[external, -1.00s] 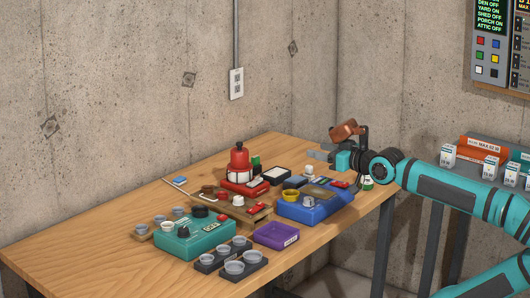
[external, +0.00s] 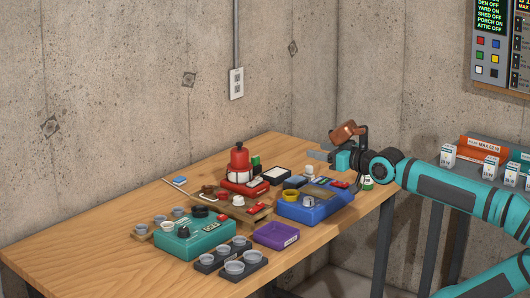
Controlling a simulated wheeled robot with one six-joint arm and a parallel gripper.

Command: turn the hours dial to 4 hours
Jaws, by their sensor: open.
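Several boxes with knobs stand on the wooden table, and the labels are too small to read, so I cannot tell which knob is the hours dial. The blue box (external: 318,213) has a pale grey knob (external: 308,201) on its front part and a yellow ring-like part (external: 290,195) at its left. The teal box (external: 207,241) has a dark knob (external: 183,231) and a white round part (external: 167,226) on top.
A red device (external: 239,158) and a wooden tray (external: 236,217) stand left of the blue box. A purple tray (external: 276,235) and dark cup holders (external: 224,262) lie in front. The table's left part is clear. A wall panel (external: 487,56) hangs at upper right.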

